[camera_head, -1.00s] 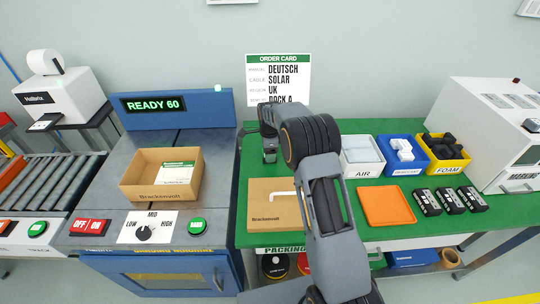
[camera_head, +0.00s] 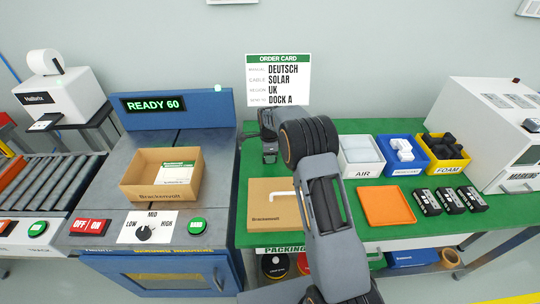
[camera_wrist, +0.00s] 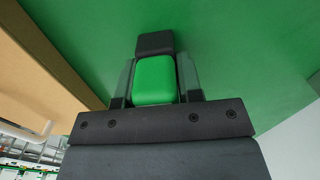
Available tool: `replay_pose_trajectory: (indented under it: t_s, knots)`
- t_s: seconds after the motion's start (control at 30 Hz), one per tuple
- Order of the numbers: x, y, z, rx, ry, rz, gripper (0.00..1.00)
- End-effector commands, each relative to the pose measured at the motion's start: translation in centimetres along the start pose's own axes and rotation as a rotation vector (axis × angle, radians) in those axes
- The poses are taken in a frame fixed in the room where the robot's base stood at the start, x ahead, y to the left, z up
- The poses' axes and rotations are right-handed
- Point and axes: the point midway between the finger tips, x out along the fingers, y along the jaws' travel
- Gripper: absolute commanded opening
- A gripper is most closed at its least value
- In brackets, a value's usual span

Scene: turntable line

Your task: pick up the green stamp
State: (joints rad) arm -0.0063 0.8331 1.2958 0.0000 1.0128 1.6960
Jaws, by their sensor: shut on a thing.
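The green stamp (camera_wrist: 153,82), a bright green block with a dark grey part at its far end, sits between the two fingers of my gripper (camera_wrist: 155,72) in the wrist view. The fingers are shut on its sides. In the camera_head view my gripper (camera_head: 269,150) points down over the back left of the green table (camera_head: 340,220). The stamp cannot be made out there, and I cannot tell whether it touches the table.
A flat cardboard box (camera_head: 272,222) lies in front of my gripper. White, blue and yellow bins (camera_head: 446,168) stand to the right, behind an orange tray (camera_head: 386,220) and black packs. An open carton (camera_head: 140,192) is on the left bench. The order card (camera_head: 278,80) stands behind.

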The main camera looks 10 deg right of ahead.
Motion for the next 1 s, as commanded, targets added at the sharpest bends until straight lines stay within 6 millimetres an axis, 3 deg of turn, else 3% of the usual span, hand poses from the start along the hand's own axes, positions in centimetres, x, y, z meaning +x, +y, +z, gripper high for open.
replay_pose_trajectory:
  t_s: [0.37, 0.63, 1.0]
  knots:
    - [-0.4, 0.0, 0.0, 0.0, 0.0, -0.001, 0.09]
    - [-3.5, 0.0, 0.0, 0.0, 0.0, -0.004, 0.09]
    - [-9.6, 5.9, 1.7, -0.002, 0.0, -0.001, 0.09]
